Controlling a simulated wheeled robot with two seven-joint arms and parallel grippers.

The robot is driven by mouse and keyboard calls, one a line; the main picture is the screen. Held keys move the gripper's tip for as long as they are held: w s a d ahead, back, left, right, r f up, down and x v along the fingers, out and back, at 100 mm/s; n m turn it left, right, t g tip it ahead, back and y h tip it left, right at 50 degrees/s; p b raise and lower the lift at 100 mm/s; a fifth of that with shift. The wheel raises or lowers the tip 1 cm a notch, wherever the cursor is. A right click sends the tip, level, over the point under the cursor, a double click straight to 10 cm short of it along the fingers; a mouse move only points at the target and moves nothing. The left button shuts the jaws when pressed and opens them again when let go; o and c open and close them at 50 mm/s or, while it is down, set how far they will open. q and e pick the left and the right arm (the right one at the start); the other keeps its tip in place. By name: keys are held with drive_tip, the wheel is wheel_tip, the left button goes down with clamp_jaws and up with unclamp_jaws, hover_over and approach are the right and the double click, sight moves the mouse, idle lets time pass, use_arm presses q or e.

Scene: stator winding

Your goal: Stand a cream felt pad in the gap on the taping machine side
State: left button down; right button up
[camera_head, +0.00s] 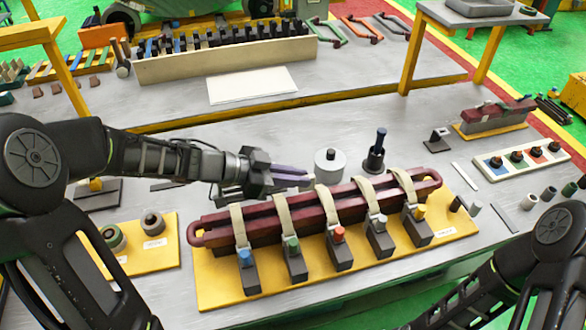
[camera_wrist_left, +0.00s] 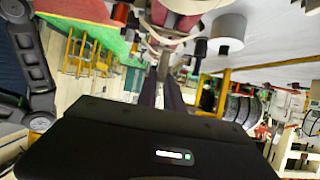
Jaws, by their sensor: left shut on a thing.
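My left gripper (camera_head: 292,179) is above the back edge of a dark red coil (camera_head: 275,214), left of its middle. Its fingers also show in the left wrist view (camera_wrist_left: 161,92). It is shut on a small pale piece, probably the cream felt pad (camera_head: 304,182), mostly hidden by the fingers. The coil lies along a yellow board (camera_head: 222,291), with several cream bands (camera_head: 367,194) over it. Grey blocks with coloured knobs (camera_head: 338,234) stand along its front. I cannot make out the gap behind the fingers. My right gripper is out of view.
A grey cylinder (camera_head: 330,163) and a dark post with a blue top (camera_head: 376,155) stand close behind the coil. A yellow board with rings (camera_head: 160,240) lies to the left. A tray of coloured parts (camera_head: 520,160) is at right.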

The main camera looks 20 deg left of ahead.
use_arm(q)
drive_tip(key=shift+w+a+f, duration=0.1)
drive_tip(key=shift+w+a, duration=0.05)
wheel_tip(320, 180, down, 6)
drive_tip(key=b, duration=0.4)
drive_tip(key=shift+r, duration=0.25)
drive_tip(key=shift+f, duration=0.6)
idle(0.3)
drive_tip(key=c, duration=1.4)
unclamp_jaws()
